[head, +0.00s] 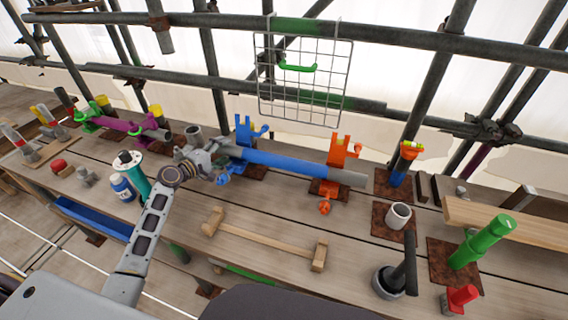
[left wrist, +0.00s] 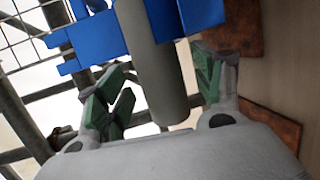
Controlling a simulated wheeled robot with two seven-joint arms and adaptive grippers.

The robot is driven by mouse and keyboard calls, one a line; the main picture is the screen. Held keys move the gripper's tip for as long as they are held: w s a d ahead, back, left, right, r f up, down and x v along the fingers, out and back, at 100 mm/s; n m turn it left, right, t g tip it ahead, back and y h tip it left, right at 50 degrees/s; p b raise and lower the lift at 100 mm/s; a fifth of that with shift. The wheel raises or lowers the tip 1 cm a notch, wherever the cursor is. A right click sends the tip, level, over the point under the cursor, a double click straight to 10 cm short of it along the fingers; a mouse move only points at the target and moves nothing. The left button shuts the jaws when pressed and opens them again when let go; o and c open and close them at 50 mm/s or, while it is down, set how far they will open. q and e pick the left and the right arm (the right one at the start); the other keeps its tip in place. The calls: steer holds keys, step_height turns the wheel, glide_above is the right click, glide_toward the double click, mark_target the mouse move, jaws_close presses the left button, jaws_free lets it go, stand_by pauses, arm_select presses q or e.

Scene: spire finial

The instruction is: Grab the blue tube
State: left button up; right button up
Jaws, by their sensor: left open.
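The blue tube (head: 285,163) is long, with a blue middle and grey ends. It lies level across a blue bracket (head: 245,130) at its left and an orange bracket (head: 338,150) at its right. My left gripper (head: 218,157) is at the tube's left end, partly covering it. In the left wrist view, a grey tube end (left wrist: 165,85) lies between its open green-padded fingers, with a gap on each side. Blue bracket parts (left wrist: 95,35) show beyond it. My right gripper is out of view.
A teal cylinder (head: 133,172) and a blue-white bottle (head: 122,187) stand close to my left arm. A purple tube (head: 120,124) lies behind left. A wire grid (head: 305,80) hangs on scaffold poles behind. A green cylinder (head: 482,243) stands at right.

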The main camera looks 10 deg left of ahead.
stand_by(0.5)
arm_select(q)
jaws_close()
steer(key=shift+w+r, duration=0.1)
steer(key=shift+r, duration=0.05)
